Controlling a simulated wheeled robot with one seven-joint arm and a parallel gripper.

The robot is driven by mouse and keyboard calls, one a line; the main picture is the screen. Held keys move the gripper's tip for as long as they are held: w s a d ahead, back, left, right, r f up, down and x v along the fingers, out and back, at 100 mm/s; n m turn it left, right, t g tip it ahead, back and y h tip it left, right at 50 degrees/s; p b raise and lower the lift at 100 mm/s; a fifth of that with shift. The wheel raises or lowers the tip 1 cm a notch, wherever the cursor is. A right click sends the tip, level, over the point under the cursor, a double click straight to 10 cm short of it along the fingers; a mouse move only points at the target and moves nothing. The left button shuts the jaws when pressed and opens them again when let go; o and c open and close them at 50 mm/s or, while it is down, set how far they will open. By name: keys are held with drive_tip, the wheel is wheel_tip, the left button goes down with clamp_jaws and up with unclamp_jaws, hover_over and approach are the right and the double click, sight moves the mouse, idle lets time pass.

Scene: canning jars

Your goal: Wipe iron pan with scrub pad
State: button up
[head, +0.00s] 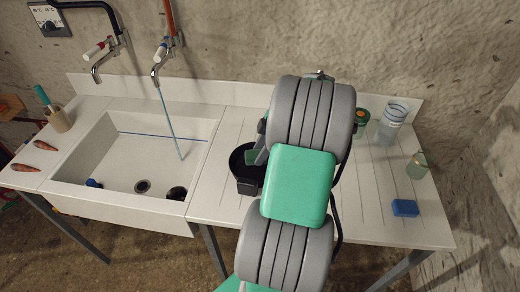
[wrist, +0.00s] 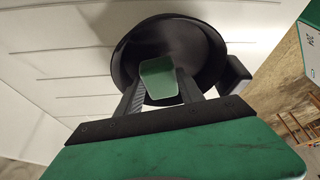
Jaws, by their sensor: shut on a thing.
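The iron pan (head: 246,187) is black and round and sits on the white drainboard right of the sink, partly hidden by my arm. In the wrist view the pan (wrist: 212,50) shows its dark inside, with a stubby grip at its right. My gripper (wrist: 160,88) is shut on the green scrub pad (wrist: 158,78), with one finger on each side. The pad is over the pan's inside, towards its near rim. Whether it touches the pan's bottom I cannot tell. In the head view a bit of the pad (head: 252,158) shows beside my arm.
The sink (head: 110,160) is at left, with a thin blue stream (head: 170,123) falling from the right tap. A blue sponge (head: 404,207), a green-lidded jar (head: 361,120), a clear jar (head: 390,124) and a greenish jar (head: 417,166) stand at right. A cup (head: 59,121) is far left.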

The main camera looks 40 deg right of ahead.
drive_tip(key=shift+f+b, duration=0.85)
drive_tip(key=shift+f, duration=0.25)
idle(0.5)
drive_tip(key=shift+s+d+b, duration=0.2)
drive_tip(key=shift+s+d, duration=0.3)
drive_tip(key=shift+s, duration=0.25)
drive_tip(key=shift+s+d+b, duration=0.15)
drive_tip(key=shift+s+d, duration=0.35)
drive_tip(key=shift+s, duration=0.25)
drive_tip(key=shift+w+a, duration=0.5)
drive_tip(key=shift+w, duration=0.3)
drive_tip(key=shift+w+a, duration=0.5)
drive_tip(key=shift+w, duration=0.25)
drive_tip(key=shift+r+p, duration=2)
drive_tip(key=shift+r, duration=1.05)
